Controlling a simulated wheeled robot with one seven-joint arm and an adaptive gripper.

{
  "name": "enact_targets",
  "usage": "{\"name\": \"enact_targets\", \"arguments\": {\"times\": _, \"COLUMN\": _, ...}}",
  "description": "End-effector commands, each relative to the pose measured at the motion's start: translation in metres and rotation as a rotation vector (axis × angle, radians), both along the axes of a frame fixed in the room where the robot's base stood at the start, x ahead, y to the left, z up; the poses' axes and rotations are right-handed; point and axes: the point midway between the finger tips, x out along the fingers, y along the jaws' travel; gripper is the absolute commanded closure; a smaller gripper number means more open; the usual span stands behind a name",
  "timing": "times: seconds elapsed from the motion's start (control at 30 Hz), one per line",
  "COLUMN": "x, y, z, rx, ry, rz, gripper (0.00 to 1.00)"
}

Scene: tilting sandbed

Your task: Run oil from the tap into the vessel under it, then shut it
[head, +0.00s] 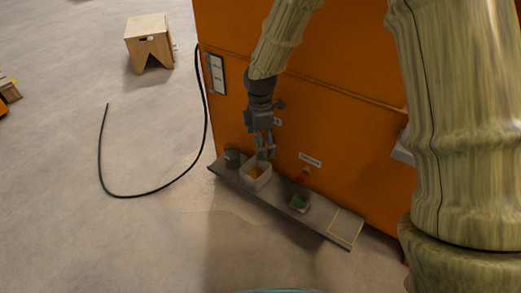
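My gripper (265,152) points down in front of the orange cabinet, just above a pale square vessel (258,184) on a narrow shelf. Its fingers are small and dark here, and I cannot tell whether they are open or shut, or touching anything. An orange-yellow patch shows inside the vessel; I cannot tell if it is liquid. Any tap above this vessel is hidden behind my gripper. A red fitting, perhaps a tap (304,174), sticks out further right, under a white label. Below it sits a small green and pale container (299,203).
The grey shelf (322,225) runs along the orange cabinet (352,152), with a dark pot (232,157) at its left end and an outlined, empty square at its right. A black hose (150,193) lies on the floor. A wooden stool (149,40) stands at the back left.

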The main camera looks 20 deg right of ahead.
Motion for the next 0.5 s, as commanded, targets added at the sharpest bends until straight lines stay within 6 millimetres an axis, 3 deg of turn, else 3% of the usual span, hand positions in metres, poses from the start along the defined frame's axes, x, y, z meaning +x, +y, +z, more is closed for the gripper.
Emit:
{"name": "enact_targets", "arguments": {"times": 0.1, "x": -0.0001, "y": -0.0002, "z": -0.0116, "rx": 0.000, "ry": 0.001, "rz": -0.001, "gripper": 0.00}}
{"name": "enact_targets", "arguments": {"times": 0.4, "x": -0.0001, "y": -0.0003, "z": -0.0126, "rx": 0.000, "ry": 0.000, "rz": -0.001, "gripper": 0.00}}
{"name": "enact_targets", "arguments": {"times": 0.5, "x": 0.0000, "y": -0.0003, "z": -0.0125, "rx": 0.000, "ry": 0.000, "rz": -0.001, "gripper": 0.16}}
